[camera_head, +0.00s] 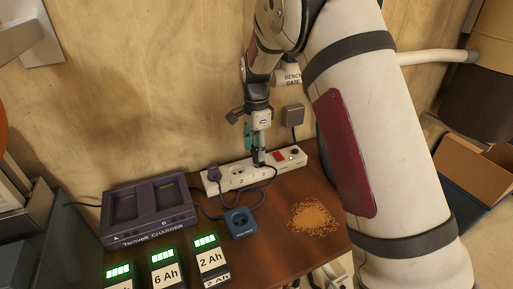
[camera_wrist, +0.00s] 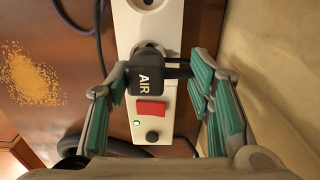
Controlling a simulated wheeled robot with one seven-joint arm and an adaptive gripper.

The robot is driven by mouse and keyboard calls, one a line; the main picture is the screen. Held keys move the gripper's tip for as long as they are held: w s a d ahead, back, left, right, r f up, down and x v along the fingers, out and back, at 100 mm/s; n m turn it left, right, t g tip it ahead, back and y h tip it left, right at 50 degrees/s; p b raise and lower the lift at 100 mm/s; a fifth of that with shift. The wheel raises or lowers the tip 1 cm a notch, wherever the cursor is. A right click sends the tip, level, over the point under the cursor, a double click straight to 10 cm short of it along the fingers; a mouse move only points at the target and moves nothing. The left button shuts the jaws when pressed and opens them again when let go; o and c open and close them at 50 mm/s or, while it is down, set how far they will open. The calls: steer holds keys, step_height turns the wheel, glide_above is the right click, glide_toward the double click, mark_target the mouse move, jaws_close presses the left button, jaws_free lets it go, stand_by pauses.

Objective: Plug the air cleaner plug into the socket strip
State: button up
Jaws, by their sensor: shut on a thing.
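The white socket strip (camera_head: 237,180) lies along the back of the brown table, against the wall; it also fills the middle of the wrist view (camera_wrist: 172,22). The black plug marked AIR (camera_wrist: 142,88) is over the strip, beside its red switch (camera_wrist: 151,108). My gripper (camera_head: 258,153) points down at the strip with the plug (camera_head: 258,158) between its fingers. In the wrist view its green-padded fingers (camera_wrist: 150,82) flank the plug. The plug covers the socket below it, and its pins are hidden; I cannot tell whether they are in. An open round socket shows above it.
A dark plug (camera_head: 213,174) sits at the strip's left end. A purple battery charger (camera_head: 150,213), lit battery packs (camera_head: 210,254) and a blue socket box (camera_head: 240,222) stand in front. A sawdust pile (camera_head: 313,217) lies right. A grey wall box (camera_head: 293,115) hangs behind.

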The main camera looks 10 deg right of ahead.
steer(key=shift+f, duration=0.4)
stand_by(0.7)
steer(key=shift+r, duration=0.6)
stand_by(4.3)
steer(key=shift+r+p, duration=0.8)
steer(key=shift+r, duration=1)
steer(key=shift+a, duration=0.1)
